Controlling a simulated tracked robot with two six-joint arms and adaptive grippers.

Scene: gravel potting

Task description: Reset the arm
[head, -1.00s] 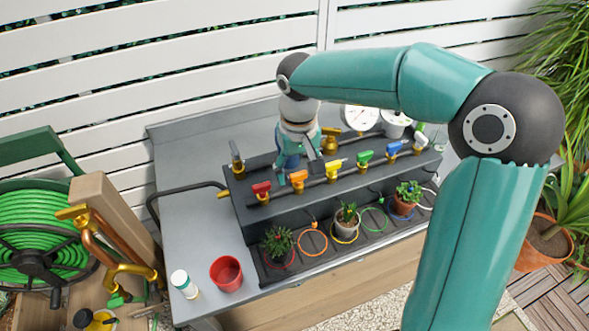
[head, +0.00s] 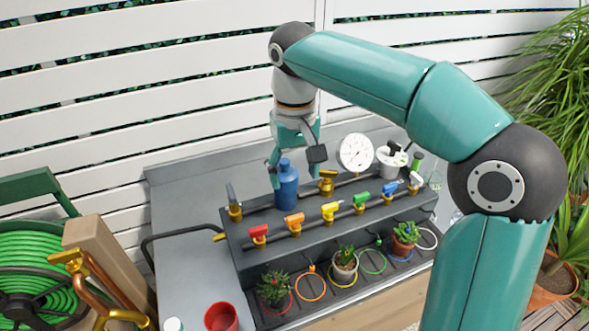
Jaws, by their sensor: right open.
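My right arm reaches in from the right over the bench. My right gripper (head: 291,160) is open and points down, just above and behind a blue bottle (head: 287,188). The bottle stands upright on the dark manifold stand (head: 262,222), behind the row of coloured valves. One finger overlaps the bottle's left side in the picture; I cannot tell whether they touch. My left gripper is not in view.
A red valve (head: 258,233), a pressure gauge (head: 356,152) and other fittings sit on the stand. Several potted plants, one a cactus (head: 273,288), stand in front. A red cup (head: 221,317) is at the front left. A green hose reel (head: 35,262) is at left.

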